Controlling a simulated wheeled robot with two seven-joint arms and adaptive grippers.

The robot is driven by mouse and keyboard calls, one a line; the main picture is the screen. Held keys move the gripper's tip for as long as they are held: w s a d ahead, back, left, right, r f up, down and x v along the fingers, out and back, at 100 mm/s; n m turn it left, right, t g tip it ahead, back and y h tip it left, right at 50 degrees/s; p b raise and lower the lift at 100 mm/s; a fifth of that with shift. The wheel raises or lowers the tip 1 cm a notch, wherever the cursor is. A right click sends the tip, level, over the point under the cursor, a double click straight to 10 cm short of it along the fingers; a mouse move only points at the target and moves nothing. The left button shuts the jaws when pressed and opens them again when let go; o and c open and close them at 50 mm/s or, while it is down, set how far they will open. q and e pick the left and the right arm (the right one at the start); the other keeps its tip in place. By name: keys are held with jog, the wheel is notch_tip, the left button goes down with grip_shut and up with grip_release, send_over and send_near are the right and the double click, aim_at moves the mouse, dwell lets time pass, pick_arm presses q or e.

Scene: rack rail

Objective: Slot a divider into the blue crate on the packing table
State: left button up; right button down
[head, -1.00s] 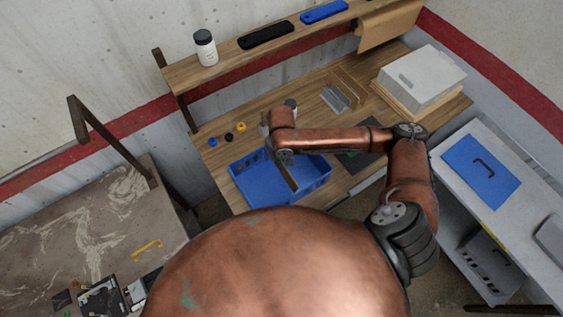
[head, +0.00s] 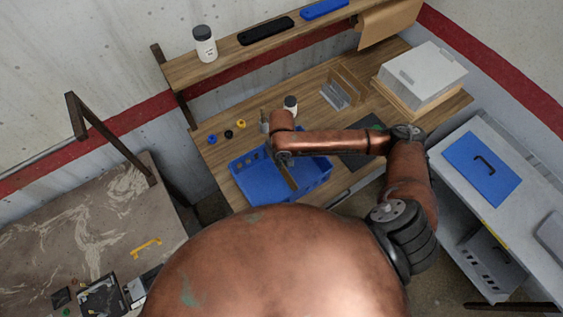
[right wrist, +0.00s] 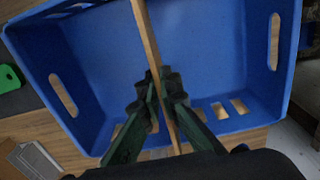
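The blue crate (head: 312,192) stands on the wooden packing table near its front edge; it fills much of the right wrist view (right wrist: 85,60). My right gripper (right wrist: 164,88) is shut on a thin wooden divider (right wrist: 150,40), one finger on each side of it. The divider also shows in the head view (head: 288,178), over the crate's opening and set crosswise. I cannot tell whether its ends sit in slots or touch the floor. My right forearm hides part of the crate in the head view. My left gripper is not in view.
A rack (head: 347,85) with wooden and grey panels stands behind the crate. A white bottle (head: 290,104) and small coloured pieces (head: 241,124) stand near it. A grey lidded box (head: 422,75) is at the right. A shelf (head: 230,56) overhangs the back.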

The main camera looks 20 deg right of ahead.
jog(key=shift+f, duration=0.75)
jog(key=c, duration=2.1)
grip_release()
jog(key=shift+r, duration=0.1)
notch_tip(320, 180, up, 12)
jog(key=shift+f, duration=0.1)
